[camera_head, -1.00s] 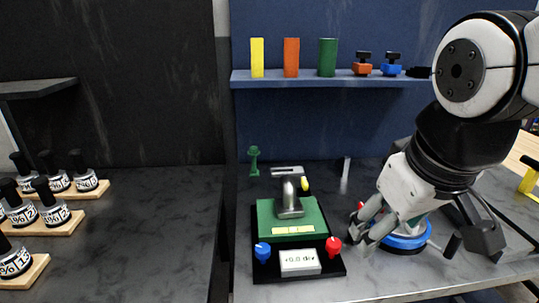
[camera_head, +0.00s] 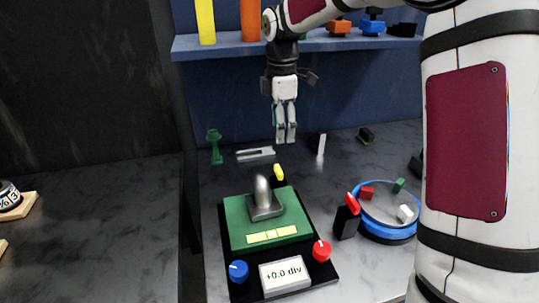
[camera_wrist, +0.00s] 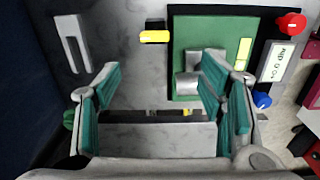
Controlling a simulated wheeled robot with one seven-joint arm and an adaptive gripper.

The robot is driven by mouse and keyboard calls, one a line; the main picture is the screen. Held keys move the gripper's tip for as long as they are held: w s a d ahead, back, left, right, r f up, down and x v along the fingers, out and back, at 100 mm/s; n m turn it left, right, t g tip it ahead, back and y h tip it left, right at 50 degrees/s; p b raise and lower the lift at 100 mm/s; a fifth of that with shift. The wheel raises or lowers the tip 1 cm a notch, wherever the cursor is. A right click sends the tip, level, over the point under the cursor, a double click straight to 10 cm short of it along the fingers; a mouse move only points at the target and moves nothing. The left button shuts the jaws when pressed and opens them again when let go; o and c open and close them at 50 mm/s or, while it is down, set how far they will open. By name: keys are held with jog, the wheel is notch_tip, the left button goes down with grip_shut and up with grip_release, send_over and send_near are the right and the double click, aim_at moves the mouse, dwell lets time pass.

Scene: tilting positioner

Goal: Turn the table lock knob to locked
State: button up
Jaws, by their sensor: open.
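A green-topped device (camera_head: 238,222) on a black base stands at the front of the bench. It bears a grey post, a display reading "+0.0 div" (camera_head: 284,275), a blue knob (camera_head: 238,271) at left and a red knob (camera_head: 321,251) at right, each with a white mark. In the wrist view the red knob (camera_wrist: 291,24) and blue knob (camera_wrist: 262,100) show at the right. I cannot tell which control is the table lock. My gripper (camera_head: 286,140) hangs fingers-down behind the device, apart from it. Its teal-padded fingers (camera_wrist: 160,82) are spread and empty.
A yellow-tipped part (camera_head: 279,173) is behind the device.

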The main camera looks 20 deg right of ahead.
aim_at(279, 169)
jog(key=f, duration=0.9)
jog(key=w+f+p, duration=0.1)
jog(key=f, duration=0.4)
jog(key=shift+f, duration=0.2)
jog(key=c, duration=1.2)
